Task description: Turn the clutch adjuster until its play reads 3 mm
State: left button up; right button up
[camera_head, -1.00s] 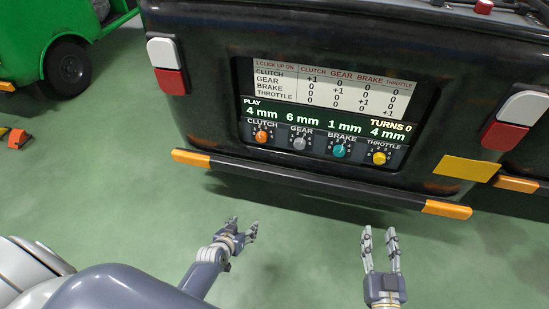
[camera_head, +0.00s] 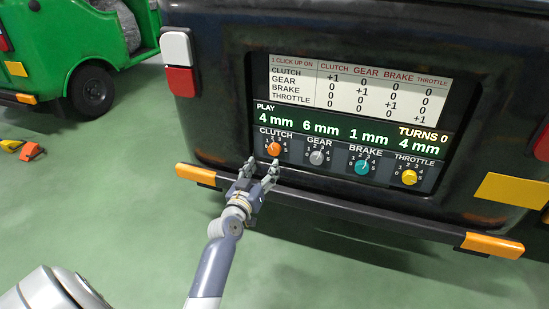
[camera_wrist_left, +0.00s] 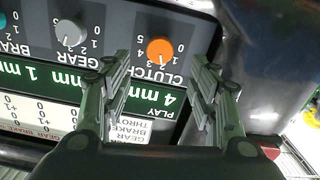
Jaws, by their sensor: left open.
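The orange clutch adjuster (camera_head: 273,149) is the leftmost knob on the panel at the vehicle's rear; it also shows in the left wrist view (camera_wrist_left: 160,50). The play display (camera_head: 340,130) reads clutch 4 mm, gear 6 mm, brake 1 mm, throttle 4 mm, and TURNS 0. My left gripper (camera_head: 262,172) is open just below the clutch knob in the head view. In the left wrist view its fingers (camera_wrist_left: 158,85) stand apart, with the knob showing between and beyond them. I cannot tell any contact. My right gripper is out of view.
The grey gear knob (camera_head: 317,157), teal brake knob (camera_head: 362,167) and yellow throttle knob (camera_head: 410,177) sit to the right. A white click table (camera_head: 360,85) is above. The bumper bar (camera_head: 340,208) runs below the panel. A green vehicle (camera_head: 90,50) stands at the left.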

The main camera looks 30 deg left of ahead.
aim_at(273, 151)
pick_arm(q)
jog(key=b+x, duration=0.2)
jog(key=x, duration=0.6)
jog(key=shift+w+b, duration=0.4)
jog(key=c, duration=1.1)
